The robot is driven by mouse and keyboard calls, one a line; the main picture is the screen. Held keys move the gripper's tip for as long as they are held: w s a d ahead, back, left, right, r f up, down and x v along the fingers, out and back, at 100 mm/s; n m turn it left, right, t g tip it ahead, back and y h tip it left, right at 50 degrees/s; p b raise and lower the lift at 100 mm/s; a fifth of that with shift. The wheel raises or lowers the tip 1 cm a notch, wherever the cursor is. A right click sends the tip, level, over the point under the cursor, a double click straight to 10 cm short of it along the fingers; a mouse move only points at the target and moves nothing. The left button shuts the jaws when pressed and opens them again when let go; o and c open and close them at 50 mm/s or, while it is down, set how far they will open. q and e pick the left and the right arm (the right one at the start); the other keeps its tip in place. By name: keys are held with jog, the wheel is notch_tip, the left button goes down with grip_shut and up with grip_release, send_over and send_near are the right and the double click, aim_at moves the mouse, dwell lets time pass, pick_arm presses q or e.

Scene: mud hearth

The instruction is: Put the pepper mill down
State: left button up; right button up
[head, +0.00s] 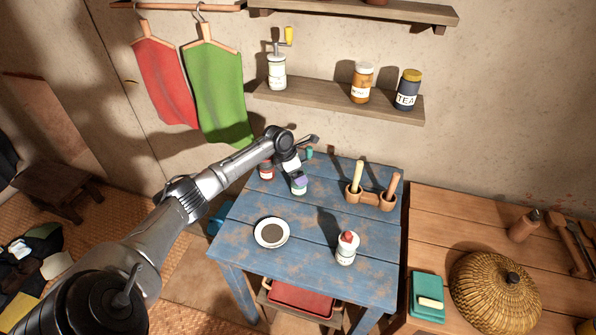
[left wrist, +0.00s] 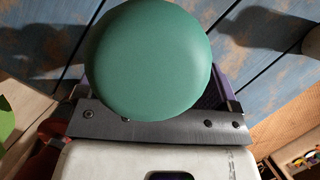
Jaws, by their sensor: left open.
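The pepper mill seems to be the thing with a smooth round teal top (head: 309,153). It is at my left gripper, over the back left of the blue table (head: 300,255). Its teal top (left wrist: 150,58) fills the upper middle of the left wrist view and hides most of what lies below. My left gripper (head: 302,163) is open, with its jaws (left wrist: 160,108) close around the teal top. I cannot tell whether the mill's base touches the table. My right gripper is not in view.
A jar with a purple lid (head: 299,180) and a red jar (head: 266,171) stand close by my left gripper. The table's middle is clear.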

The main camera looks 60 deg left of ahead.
pick_arm(q)
jog(key=shift+r+b, duration=0.1)
jog(key=shift+b, duration=0.2)
jog(key=p+v, duration=0.2)
jog(key=v, duration=1)
jog(key=shift+p, duration=0.35)
jog(key=shift+r, duration=0.1)
